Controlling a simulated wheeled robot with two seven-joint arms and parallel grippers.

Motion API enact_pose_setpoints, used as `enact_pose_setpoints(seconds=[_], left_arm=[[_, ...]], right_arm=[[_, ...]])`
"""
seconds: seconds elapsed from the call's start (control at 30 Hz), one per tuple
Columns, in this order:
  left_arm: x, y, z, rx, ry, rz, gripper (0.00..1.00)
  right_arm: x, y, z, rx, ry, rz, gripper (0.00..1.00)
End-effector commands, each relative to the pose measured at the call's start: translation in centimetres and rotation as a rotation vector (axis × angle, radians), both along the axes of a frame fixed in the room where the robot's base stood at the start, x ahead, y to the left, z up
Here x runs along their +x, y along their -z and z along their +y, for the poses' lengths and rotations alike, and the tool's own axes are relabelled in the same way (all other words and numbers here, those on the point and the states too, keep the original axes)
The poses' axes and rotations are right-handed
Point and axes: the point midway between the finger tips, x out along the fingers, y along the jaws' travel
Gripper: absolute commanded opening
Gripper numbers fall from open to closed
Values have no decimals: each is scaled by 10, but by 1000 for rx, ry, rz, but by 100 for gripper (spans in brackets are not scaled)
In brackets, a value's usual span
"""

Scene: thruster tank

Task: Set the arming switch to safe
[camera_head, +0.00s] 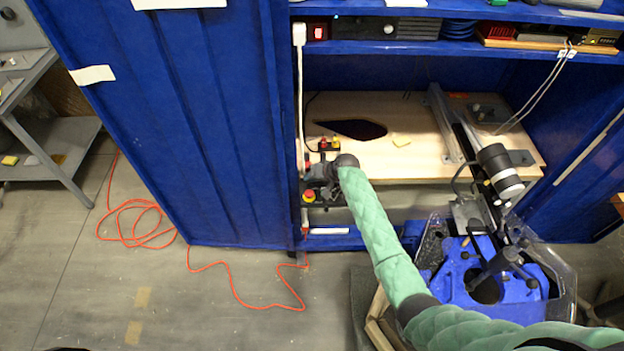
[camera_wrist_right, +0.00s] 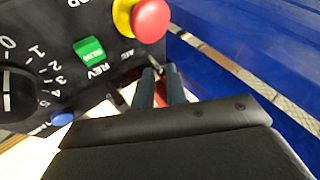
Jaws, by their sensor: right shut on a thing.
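A black control panel (camera_wrist_right: 100,25) fills the upper left of the right wrist view. In the head view, the control box (camera_head: 325,200) sits at the cabinet's left inner side, partly covered by my right arm. My right gripper (camera_head: 322,178) is at this box; in the wrist view its two dark fingers (camera_wrist_right: 161,80) are shut at the panel edge beside a small printed label. The small switch lever (camera_wrist_right: 157,70) shows between the fingertips, mostly hidden, with a bit of red behind it. Its exact setting cannot be read. My left gripper is not in view.
Close to the fingers are a red stop button (camera_wrist_right: 151,20) on yellow and a green rocker (camera_wrist_right: 89,50). A numbered dial (camera_wrist_right: 14,95) and blue button (camera_wrist_right: 62,119) lie further left. A blue cabinet door (camera_head: 170,120) stands open at left. An orange cable (camera_head: 240,290) lies on the floor.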

Motion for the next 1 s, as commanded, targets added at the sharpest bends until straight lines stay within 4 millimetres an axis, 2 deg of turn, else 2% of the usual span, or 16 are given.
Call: enact_pose_setpoints(seconds=[0.57,0.6,0.7,1.0], left_arm=[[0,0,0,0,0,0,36],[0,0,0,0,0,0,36],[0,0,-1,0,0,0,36],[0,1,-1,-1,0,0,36]], right_arm=[[2,0,0,1,-1,35,0],[2,0,0,1,-1,35,18],[2,0,0,1,-1,35,35],[1,0,0,0,0,35,35]])
